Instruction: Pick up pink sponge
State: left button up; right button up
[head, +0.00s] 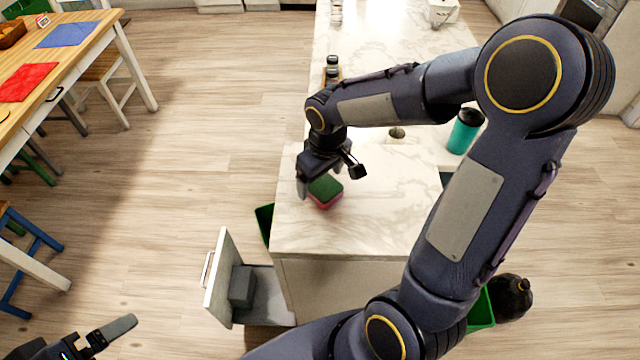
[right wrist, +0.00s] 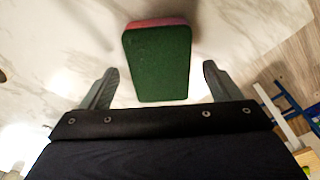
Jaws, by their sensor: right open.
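The pink sponge (head: 325,191) has a dark green top and a pink lower layer. It lies on the white marble counter (head: 310,235) near its front left corner. My right gripper (head: 325,185) is over the counter right by the sponge, with its fingers apart. In the right wrist view the sponge (right wrist: 157,62) shows its green face, with a thin pink edge at the top. It is ahead of and between the two open fingers (right wrist: 158,85), and neither finger appears to touch it. My left gripper (head: 112,330) shows only partly at the lower left, far from the sponge.
An open drawer (head: 222,280) with a grey block sticks out below the counter's left side. A teal cup (head: 465,131) and dark bottles (head: 332,68) stand farther back on the counter. A wooden table (head: 75,50) stands at the far left. Counter around the sponge is mostly clear.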

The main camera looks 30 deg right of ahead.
jog(key=shift+f, duration=0.3)
jog(key=c, duration=1.2)
jog(key=shift+o, duration=0.2)
jog(key=shift+r, duration=0.15)
jog(key=shift+w+r, duration=0.1)
jog(key=shift+r, duration=0.5)
jog(key=s+a+r+b, duration=0.1)
jog(key=s+a+r, duration=0.7)
jog(key=a+r, duration=0.3)
jog(key=shift+s+a+r+b, duration=0.2)
jog(key=shift+s+r+b, duration=0.05)
jog(key=shift+b, duration=0.15)
